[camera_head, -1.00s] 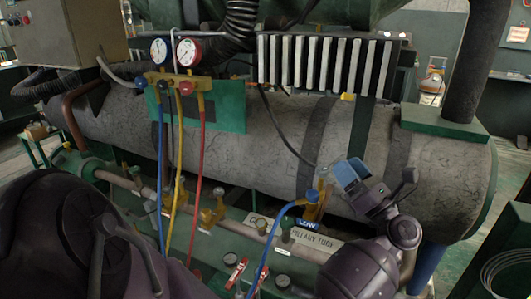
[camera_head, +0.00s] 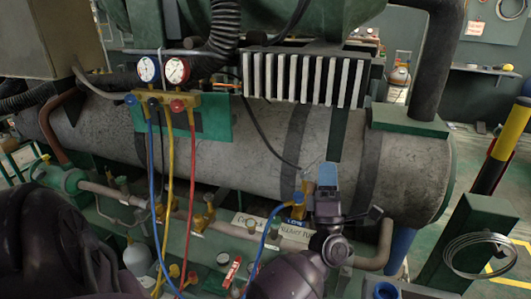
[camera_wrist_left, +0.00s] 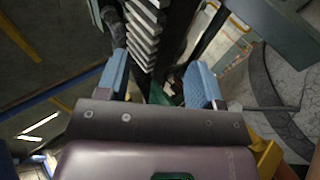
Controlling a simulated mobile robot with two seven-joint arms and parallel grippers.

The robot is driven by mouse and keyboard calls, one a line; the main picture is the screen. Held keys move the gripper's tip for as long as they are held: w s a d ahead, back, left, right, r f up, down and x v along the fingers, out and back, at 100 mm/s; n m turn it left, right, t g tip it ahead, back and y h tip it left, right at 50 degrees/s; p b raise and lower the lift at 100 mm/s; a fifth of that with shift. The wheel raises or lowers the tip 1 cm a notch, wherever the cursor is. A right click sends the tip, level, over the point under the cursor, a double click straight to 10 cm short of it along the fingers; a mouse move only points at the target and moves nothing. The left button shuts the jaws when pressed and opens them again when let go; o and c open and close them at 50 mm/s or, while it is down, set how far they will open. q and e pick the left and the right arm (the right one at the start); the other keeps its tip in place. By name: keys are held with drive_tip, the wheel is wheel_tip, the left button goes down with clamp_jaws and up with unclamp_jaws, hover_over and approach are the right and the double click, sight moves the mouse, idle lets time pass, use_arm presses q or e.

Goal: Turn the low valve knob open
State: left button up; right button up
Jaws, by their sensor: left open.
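The blue LOW label (camera_head: 295,222) sits by a brass fitting (camera_head: 299,197) on the lower pipework, where a blue hose (camera_head: 266,235) arrives. The manifold hangs in front of the grey tank, with a blue knob (camera_head: 130,100) at its left end, a red knob (camera_head: 177,106) and two gauges (camera_head: 161,69). My left gripper (camera_head: 328,166) is raised just right of the LOW fitting, apart from the manifold. The left wrist view shows its blue-padded fingers (camera_wrist_left: 158,75) spread, with nothing held between them. My right gripper is not visible.
The grey tank (camera_head: 235,150) and the finned block (camera_head: 305,75) stand close behind the gripper. Yellow and red hoses (camera_head: 192,150) hang from the manifold. A green post with coiled wire (camera_head: 478,255) and a yellow-black pole (camera_head: 500,150) stand at right.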

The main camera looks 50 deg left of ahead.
use_arm(q)
drive_tip(key=s+d+f+m+h+p, duration=0.2)
drive_tip(key=s+f+m+h+p, duration=0.1)
drive_tip(key=s+m+h, duration=0.4)
drive_tip(key=s+d+f+m+g+h+p, duration=0.1)
drive_tip(key=s+f+m+h, duration=0.4)
drive_tip(key=m, duration=0.6)
drive_tip(key=s+d+f+m+g+h+p, duration=0.1)
drive_tip(key=s+d+f+m+h+p, duration=0.2)
drive_tip(key=s+m+h+p, duration=0.3)
drive_tip(key=shift+s+f+m+h, duration=0.9)
drive_tip(key=shift+s+m+h, duration=0.7)
drive_tip(key=shift+s+m, duration=0.4)
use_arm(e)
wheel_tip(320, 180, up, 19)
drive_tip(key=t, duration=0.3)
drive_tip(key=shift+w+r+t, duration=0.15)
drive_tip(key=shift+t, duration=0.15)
use_arm(q)
drive_tip(key=shift+w+a, duration=0.1)
